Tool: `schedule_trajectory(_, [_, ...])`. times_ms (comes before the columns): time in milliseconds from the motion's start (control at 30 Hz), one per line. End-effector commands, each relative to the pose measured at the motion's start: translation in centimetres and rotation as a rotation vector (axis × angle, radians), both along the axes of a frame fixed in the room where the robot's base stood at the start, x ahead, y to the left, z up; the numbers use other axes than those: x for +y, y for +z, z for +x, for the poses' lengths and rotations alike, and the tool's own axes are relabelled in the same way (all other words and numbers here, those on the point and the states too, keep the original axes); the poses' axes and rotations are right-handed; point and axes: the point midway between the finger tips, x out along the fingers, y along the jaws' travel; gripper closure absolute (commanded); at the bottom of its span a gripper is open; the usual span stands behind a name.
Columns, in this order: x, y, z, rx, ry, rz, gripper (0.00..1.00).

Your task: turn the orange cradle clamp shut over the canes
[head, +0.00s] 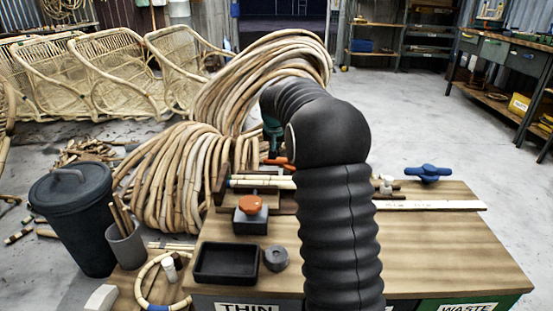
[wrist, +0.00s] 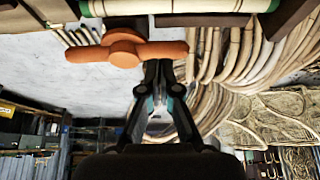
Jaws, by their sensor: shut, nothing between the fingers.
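The orange cradle clamp (wrist: 122,50) shows in the wrist view as a bar with a round hub, below the pale canes (wrist: 170,7) with green bands. In the head view a small part of the orange clamp (head: 281,162) shows behind the canes (head: 262,183) at the bench's back edge; my arm hides much of that area. My gripper (wrist: 158,66) is shut and empty, its fingertips at the bar's right half in the wrist view. I cannot tell whether they touch it. In the head view my gripper (head: 273,152) is partly hidden.
On the bench (head: 450,235) are a grey block with an orange knob (head: 250,204), a black tray (head: 226,263), a grey cylinder (head: 276,258) and a blue handle (head: 428,173). Large cane coils (head: 165,180) stand behind. The bench's right front is clear.

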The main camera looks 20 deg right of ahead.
Motion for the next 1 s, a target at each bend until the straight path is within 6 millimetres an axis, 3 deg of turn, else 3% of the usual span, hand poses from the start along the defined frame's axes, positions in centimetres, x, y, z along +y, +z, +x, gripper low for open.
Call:
schedule_trajectory(500, [-1.3,-7.2,3.2,0.002,0.0,0.001,1.0])
schedule_trajectory(700, [-1.6,-8.3,3.8,0.001,0.0,0.0,1.0])
schedule_trajectory(1000, [-1.6,-8.4,3.8,0.0,0.0,0.0,1.0])
